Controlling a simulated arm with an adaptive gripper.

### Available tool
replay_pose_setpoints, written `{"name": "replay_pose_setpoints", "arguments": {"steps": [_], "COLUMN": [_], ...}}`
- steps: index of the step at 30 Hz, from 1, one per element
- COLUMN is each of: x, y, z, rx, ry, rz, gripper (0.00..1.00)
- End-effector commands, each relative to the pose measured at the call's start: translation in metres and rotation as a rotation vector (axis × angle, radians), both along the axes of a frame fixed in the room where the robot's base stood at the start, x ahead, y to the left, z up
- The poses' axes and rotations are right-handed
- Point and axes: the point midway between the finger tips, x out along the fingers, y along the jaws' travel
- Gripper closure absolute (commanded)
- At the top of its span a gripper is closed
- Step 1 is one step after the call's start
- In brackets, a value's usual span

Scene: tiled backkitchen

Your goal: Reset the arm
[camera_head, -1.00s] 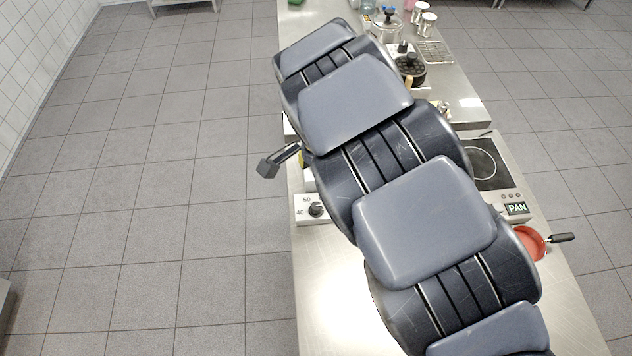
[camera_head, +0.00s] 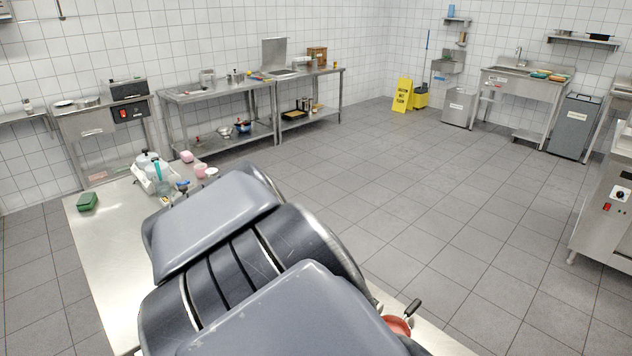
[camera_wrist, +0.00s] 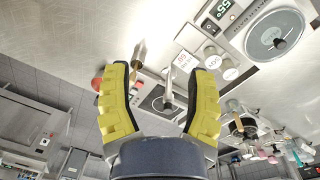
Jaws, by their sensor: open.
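My gripper (camera_wrist: 160,105) shows in the wrist view, with two yellow padded fingers spread apart. It is open, and nothing is held between the fingers. The steel counter with cooking gear lies beyond it in that view. In the head view my arm links cover the middle of the steel worktable (camera_head: 105,235), and my gripper is out of sight there. A red pan (camera_head: 397,325) shows at the table's right edge beside my arm.
A green box (camera_head: 88,201), a white rack (camera_head: 152,172) and pink containers (camera_head: 200,170) stand at the table's far end. A yellow floor sign (camera_head: 403,94) stands at the back. The tiled floor (camera_head: 430,200) to the right is clear.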

Motion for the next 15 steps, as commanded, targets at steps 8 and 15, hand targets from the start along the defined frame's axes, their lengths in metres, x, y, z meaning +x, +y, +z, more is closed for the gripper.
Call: {"name": "replay_pose_setpoints", "arguments": {"steps": [8,15], "x": [-0.073,-0.155], "y": [-0.126,-0.173], "z": [0.055,0.065], "rx": [0.029,0.073], "ry": [0.079,0.138], "rz": [0.081,0.237], "gripper": [0.44,0.44]}}
